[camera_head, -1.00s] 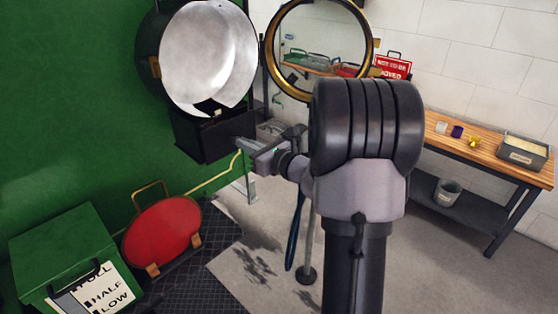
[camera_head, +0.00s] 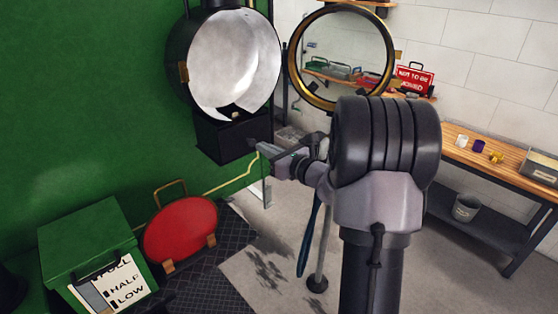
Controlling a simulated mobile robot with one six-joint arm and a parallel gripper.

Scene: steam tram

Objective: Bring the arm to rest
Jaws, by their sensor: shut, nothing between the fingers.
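My arm stands right of the picture's middle in the head view, bent toward the left. My gripper (camera_head: 263,149) is at its left end, small and partly shaded. It is shut and empty. In the picture it lies at the lower right of the black box under the big round lamp (camera_head: 236,62). I cannot tell how far it is from that box. The lamp's ring door (camera_head: 385,75) stands open to the right, above the arm.
A green box (camera_head: 80,238) with a lettered plate and a red disc (camera_head: 180,228) are at lower left by the green wall. A wooden bench (camera_head: 488,160) with small items is at right, a bucket (camera_head: 466,207) on its lower shelf. Floor between is mostly clear.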

